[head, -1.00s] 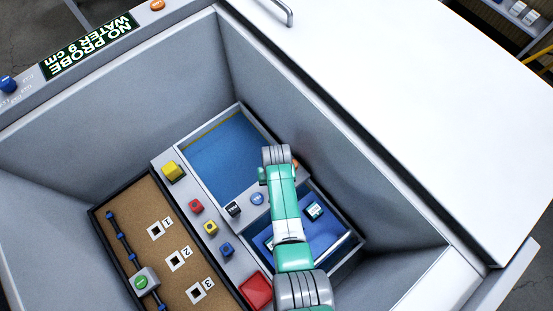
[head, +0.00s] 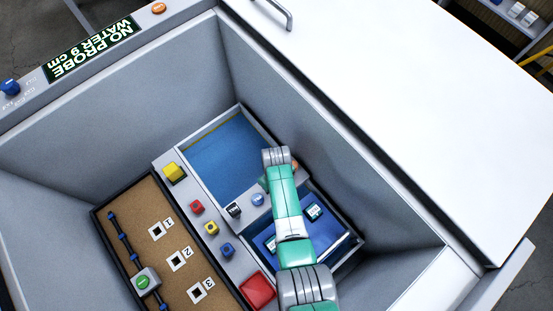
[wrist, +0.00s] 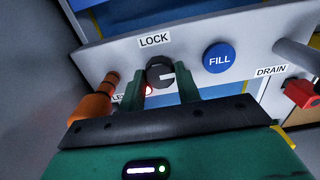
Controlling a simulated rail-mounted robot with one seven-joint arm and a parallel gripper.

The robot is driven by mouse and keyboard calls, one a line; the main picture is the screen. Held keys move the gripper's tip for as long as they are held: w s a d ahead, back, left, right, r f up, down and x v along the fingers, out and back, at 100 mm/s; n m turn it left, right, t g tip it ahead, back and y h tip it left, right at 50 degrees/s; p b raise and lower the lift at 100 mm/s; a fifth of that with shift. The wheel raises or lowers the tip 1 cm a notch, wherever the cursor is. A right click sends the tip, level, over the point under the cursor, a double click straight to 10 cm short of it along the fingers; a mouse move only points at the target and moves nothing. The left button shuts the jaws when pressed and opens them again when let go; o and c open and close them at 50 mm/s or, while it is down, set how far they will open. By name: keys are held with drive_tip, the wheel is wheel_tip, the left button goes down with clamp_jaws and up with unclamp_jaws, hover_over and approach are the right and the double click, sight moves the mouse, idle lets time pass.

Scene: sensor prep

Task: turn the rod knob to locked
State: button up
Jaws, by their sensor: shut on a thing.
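The rod knob (wrist: 160,72) is a round black knob with a white mark, on a pale panel in the wrist view. The LOCK label (wrist: 153,40) is just above it. The white mark points to the right, toward the blue FILL button, and not up at LOCK. My gripper (wrist: 161,88) has its two green fingers on either side of the knob and is shut on it. A small red light shows by the left finger, beside a partly hidden label. In the head view my arm covers the knob and the fingers.
The head view shows a blue basin (head: 225,155) and a corkboard (head: 185,235) inside grey walls.

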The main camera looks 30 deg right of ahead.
idle(0.4)
drive_tip(key=o, duration=1)
wheel_tip(320, 180, up, 8)
drive_tip(key=p, duration=0.4)
drive_tip(key=shift+f, duration=0.1)
